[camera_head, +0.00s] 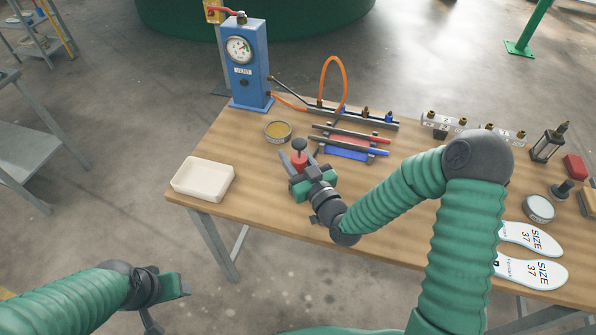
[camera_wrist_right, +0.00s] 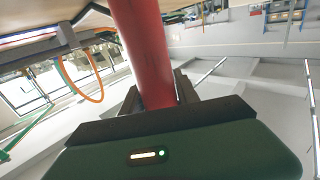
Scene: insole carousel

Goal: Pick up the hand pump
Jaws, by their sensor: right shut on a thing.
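The hand pump (camera_head: 299,158) is a small red cylinder with a dark round knob on top. It stands about upright at the left part of the wooden table. My right gripper (camera_head: 303,178) is shut on its red body, which also fills the middle of the right wrist view (camera_wrist_right: 146,50) between the two dark fingers (camera_wrist_right: 150,100). The pump's lower part is hidden behind the gripper in the head view. Whether its base touches the table cannot be told. My left gripper (camera_head: 172,284) is off the table at the lower left, with nothing seen in it; its jaw gap is unclear.
A white tray (camera_head: 203,179) lies left of the pump. A round tin (camera_head: 278,131) and a rack with red and blue tools (camera_head: 347,147) are close behind. A blue gauge stand (camera_head: 247,70) with an orange hose rises at the back left. Insoles (camera_head: 530,270) lie at right.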

